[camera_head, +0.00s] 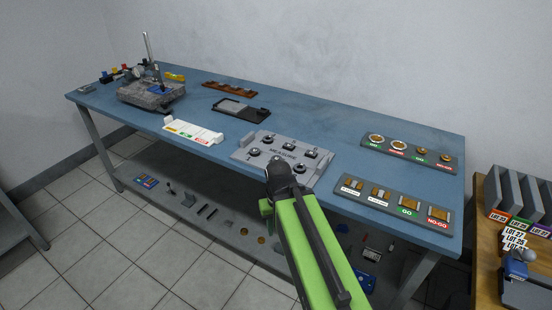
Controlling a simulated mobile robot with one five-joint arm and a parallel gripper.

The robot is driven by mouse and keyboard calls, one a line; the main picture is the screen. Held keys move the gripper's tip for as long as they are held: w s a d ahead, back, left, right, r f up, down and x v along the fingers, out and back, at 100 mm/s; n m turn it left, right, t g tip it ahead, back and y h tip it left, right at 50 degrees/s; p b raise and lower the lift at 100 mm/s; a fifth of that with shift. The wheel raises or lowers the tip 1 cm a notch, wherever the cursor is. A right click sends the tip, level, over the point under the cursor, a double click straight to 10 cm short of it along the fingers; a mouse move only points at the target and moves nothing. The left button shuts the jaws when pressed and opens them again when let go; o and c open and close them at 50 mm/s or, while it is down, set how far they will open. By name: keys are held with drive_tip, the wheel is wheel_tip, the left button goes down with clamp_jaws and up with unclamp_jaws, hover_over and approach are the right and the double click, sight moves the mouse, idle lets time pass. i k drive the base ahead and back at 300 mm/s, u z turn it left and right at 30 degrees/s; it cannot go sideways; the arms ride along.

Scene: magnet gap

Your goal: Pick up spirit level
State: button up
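A small yellow bar (175,77) lies at the back left of the blue bench. It may be the spirit level, but it is too small to tell. My gripper (277,166) is at the end of my green arm, over the front edge of the grey plate with several round parts. It is far to the right of the yellow bar and nearer the camera. Its fingertips are dark and seen from behind, so their opening is hidden.
A grey block with a tall post (150,95) stands just in front of the yellow bar. A white labelled tray (193,131), a dark tray (241,109) and two grey part boards (388,205) lie on the blue bench (320,115). Loose parts lie on the lower shelf.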

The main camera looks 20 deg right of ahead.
sight(167, 75)
drive_tip(key=u, duration=0.3)
drive_tip(key=k, duration=1.1)
drive_tip(key=z, duration=0.25)
drive_tip(key=i, duration=1)
drive_tip(key=u, duration=0.35)
drive_tip(key=k, duration=1.4)
drive_tip(key=u, duration=0.95)
drive_tip(key=i, duration=2.45)
drive_tip(key=z, duration=0.7)
